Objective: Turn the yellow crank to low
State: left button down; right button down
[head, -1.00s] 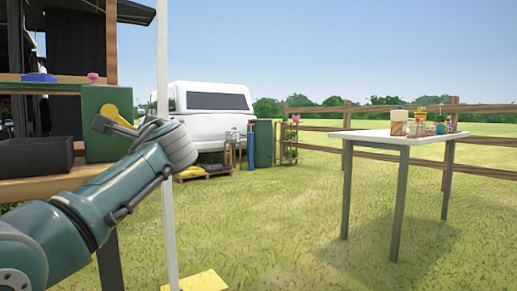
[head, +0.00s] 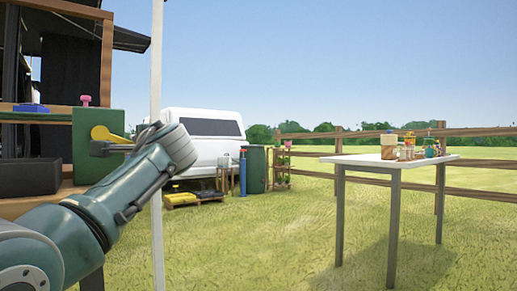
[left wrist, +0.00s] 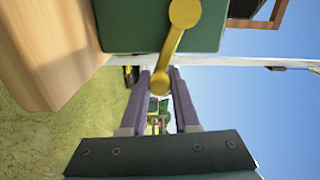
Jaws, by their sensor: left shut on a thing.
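The yellow crank (head: 103,133) is on the front face of a green box (head: 88,120) on the wooden stand at the left. In the head view its arm points right and slightly down. In the left wrist view the crank (left wrist: 177,38) runs from its round hub to a knob (left wrist: 160,83) at its end. My left gripper (left wrist: 158,75) has its two fingers on either side of that knob and is shut on it. In the head view the gripper (head: 108,148) is at the crank, its fingers partly overlapping it. No low marking is readable. My right gripper is not in view.
A white pole (head: 156,80) stands beside my left arm. A dark tray (head: 30,177) and a pink knob (head: 86,100) are by the green box. A white table (head: 390,161) with jars stands right. Open grass (head: 260,240) lies between.

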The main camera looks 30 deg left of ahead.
pick_arm(q)
jog(key=shift+a+f, duration=0.1)
jog(key=shift+f, duration=0.05)
jog(key=c, duration=0.7)
grip_release()
jog(key=shift+o, duration=0.2)
jog(key=shift+d, duration=0.2)
jog(key=p+v, duration=0.3)
jog(key=v, duration=0.6)
jog(key=shift+s+d, duration=0.2)
jog(key=shift+d, duration=0.05)
